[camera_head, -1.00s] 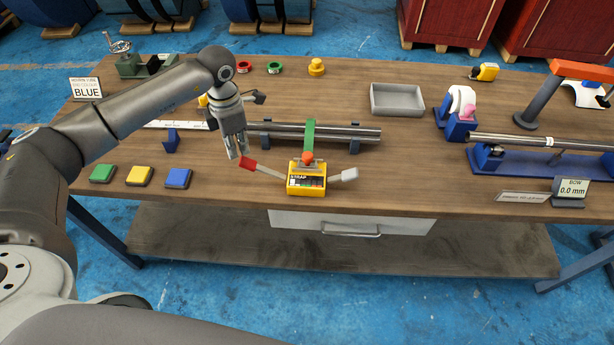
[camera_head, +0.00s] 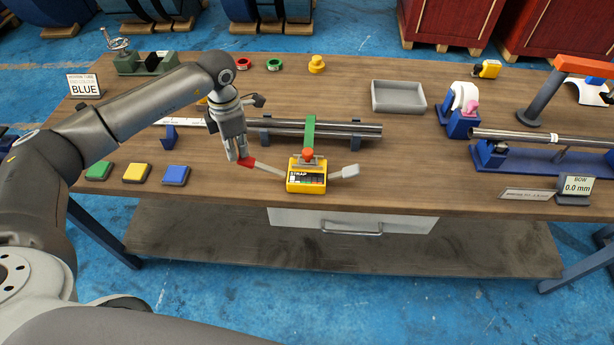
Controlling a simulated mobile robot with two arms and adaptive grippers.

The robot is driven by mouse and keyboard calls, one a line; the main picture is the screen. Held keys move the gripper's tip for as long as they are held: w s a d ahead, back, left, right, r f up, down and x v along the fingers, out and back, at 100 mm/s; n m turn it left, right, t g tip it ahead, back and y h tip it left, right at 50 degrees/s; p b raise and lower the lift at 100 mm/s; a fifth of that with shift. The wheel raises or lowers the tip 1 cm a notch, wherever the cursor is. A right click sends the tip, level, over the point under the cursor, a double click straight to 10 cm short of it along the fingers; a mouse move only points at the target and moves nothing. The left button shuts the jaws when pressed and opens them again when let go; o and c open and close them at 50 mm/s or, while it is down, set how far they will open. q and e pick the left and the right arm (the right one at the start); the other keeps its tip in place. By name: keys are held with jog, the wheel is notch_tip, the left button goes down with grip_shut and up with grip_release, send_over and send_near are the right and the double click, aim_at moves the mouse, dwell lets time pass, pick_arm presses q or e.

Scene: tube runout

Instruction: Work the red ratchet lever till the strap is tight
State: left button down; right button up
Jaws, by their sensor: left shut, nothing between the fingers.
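The yellow ratchet box (camera_head: 306,187) with a black "STRAP" label stands near the table's front edge. Its lever has a red grip (camera_head: 247,162) and reaches out to the left of the box. A grey lever (camera_head: 344,172) reaches out to the right. The green strap (camera_head: 310,131) runs from the box back over the steel tubes (camera_head: 340,131). An orange-red knob (camera_head: 307,154) sits at the strap's near end. My left gripper (camera_head: 236,156) is shut and empty, pointing down right beside the red grip; I cannot tell whether they touch. My right gripper is not in view.
Green (camera_head: 99,171), yellow (camera_head: 137,173) and blue (camera_head: 175,175) pads lie at the front left. A grey tray (camera_head: 398,98) stands behind the tubes. A blue stand with a tube (camera_head: 545,139) and a "BOW 0.0 mm" display (camera_head: 576,187) are at the right.

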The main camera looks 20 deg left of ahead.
aim_at(240, 157)
pick_arm(q)
jog(key=shift+d+f+b, duration=0.15)
jog(key=shift+f+b, duration=1)
jog(key=shift+f, duration=0.6)
jog(key=shift+r+p, duration=2.4)
jog(key=shift+r, duration=1.5)
